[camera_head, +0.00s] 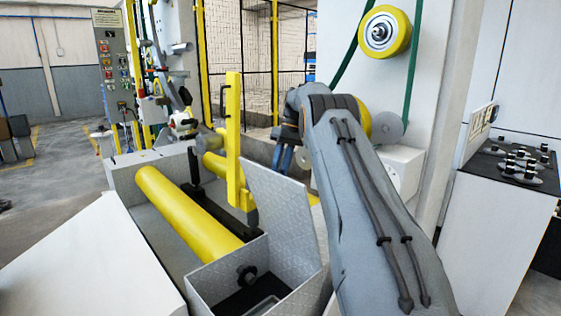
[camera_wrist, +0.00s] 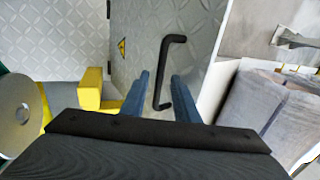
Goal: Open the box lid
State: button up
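The diamond-plate metal box (camera_head: 222,277) is at the lower middle of the head view. Its lid (camera_head: 284,222) stands raised, steeply tilted, so the dark inside shows. In the wrist view the lid's outer face (camera_wrist: 190,60) carries a black bar handle (camera_wrist: 172,40) and a yellow warning triangle. My gripper (camera_wrist: 160,98) has two blue fingers spread apart, with the handle's lower end between them in the picture. Gaps show on both sides, so no grip is visible; depth is unclear. In the head view my gripper (camera_head: 282,157) is behind the lid, partly hidden by my arm.
A yellow roller (camera_head: 186,214) lies left of the lid, and a yellow post (camera_head: 234,140) stands behind it. A white machine column with a yellow wheel (camera_head: 385,32) rises behind my arm. A pale surface (camera_head: 80,265) fills the lower left.

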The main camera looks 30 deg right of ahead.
notch_tip(320, 180, up, 9)
jog(key=p, duration=0.1)
dwell(0.3)
dwell(0.6)
